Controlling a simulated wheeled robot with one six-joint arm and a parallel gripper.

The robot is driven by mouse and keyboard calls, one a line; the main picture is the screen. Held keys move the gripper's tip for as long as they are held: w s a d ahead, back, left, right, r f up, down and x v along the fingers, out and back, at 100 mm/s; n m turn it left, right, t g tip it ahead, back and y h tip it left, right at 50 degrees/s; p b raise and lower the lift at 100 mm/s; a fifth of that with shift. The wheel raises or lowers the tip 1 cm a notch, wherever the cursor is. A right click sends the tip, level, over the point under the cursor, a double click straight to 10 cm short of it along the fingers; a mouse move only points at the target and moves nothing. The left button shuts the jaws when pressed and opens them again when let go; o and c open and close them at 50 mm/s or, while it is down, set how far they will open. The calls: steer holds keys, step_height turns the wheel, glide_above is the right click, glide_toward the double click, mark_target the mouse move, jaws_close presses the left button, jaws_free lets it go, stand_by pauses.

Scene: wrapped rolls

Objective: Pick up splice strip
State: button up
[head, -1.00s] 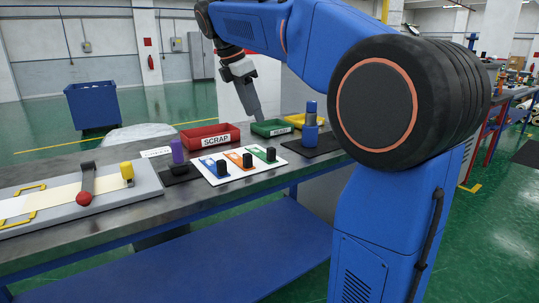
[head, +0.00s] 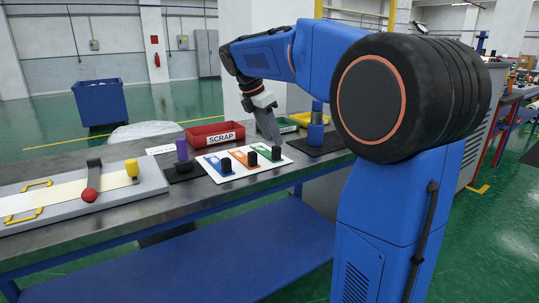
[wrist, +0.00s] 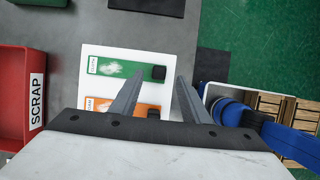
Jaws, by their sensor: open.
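A white board (head: 223,177) lies on the bench with a blue strip (head: 214,163), an orange strip (head: 237,156) and a green strip (head: 260,148), each with a black block at its near end. Which of them is the splice strip I cannot tell. The wrist view shows the green strip (wrist: 125,68) and part of the orange strip (wrist: 112,108); the blue one is hidden there. My gripper (wrist: 161,70) is open and empty, its fingers pointing down above the board. Its fingertips show on either side of the green strip's black block (wrist: 158,73), apparently above it.
A red SCRAP bin (head: 196,141) and a green bin (head: 284,127) stand behind the board, with a yellow bin (head: 305,119) beyond. A blue cylinder (head: 316,133) stands on a dark mat to the right. A purple-topped tool (head: 182,150) and a grey splicing plate (head: 110,203) are to the left.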

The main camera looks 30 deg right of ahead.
steer(key=shift+x, duration=2.95)
steer(key=shift+w, duration=0.1)
jaws_close()
